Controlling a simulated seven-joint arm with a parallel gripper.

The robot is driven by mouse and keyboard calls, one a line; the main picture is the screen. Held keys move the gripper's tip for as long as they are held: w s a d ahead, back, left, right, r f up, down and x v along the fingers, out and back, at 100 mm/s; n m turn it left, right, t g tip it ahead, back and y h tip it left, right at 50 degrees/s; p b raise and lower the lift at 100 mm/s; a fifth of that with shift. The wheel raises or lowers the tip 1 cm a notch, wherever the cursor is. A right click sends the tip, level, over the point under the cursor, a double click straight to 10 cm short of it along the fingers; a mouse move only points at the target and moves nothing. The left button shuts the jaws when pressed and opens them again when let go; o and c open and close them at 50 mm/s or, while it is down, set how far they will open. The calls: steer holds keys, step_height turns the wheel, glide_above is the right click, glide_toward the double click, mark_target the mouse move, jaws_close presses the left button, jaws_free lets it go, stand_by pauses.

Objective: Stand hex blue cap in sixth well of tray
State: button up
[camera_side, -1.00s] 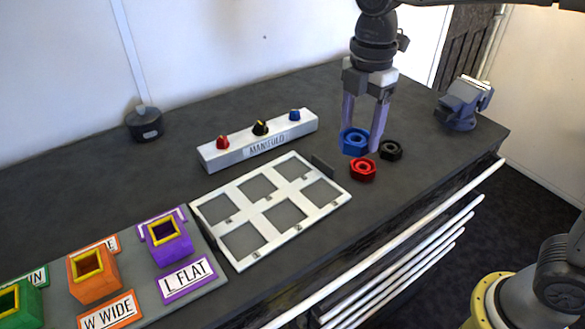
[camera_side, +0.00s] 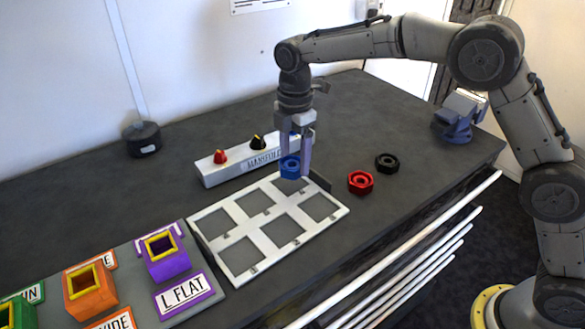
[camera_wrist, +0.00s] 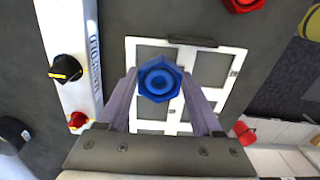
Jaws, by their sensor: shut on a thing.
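The hex blue cap (camera_side: 290,166) is held between the fingers of my gripper (camera_side: 296,168). In the wrist view the cap (camera_wrist: 159,79) sits between the two fingertips (camera_wrist: 160,84), its round opening facing the camera. The white tray (camera_side: 262,243) has six square grey wells in two rows. In the side view the cap hangs over the tray's far right end, in front of the back-row well there and partly hiding it. The tray (camera_wrist: 240,62) lies below the cap in the wrist view. I cannot tell the exact height of the cap above it.
A red hex cap (camera_side: 360,182) and a black hex cap (camera_side: 387,162) lie on the table right of the tray. The white manifold block (camera_side: 213,177) with knobs stands behind the tray. Purple (camera_side: 167,263) and orange (camera_side: 88,291) sockets stand at the left.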

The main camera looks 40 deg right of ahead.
steer(key=shift+w+a+f, duration=0.1)
steer(key=shift+w+f, duration=0.1)
steer(key=shift+f, duration=0.75)
steer(key=shift+w+f, duration=0.15)
steer(key=shift+f, duration=0.8)
steer(key=shift+f, duration=0.1)
steer(key=o, duration=1.4)
steer(key=shift+f, duration=0.1)
steer(key=shift+o, duration=0.2)
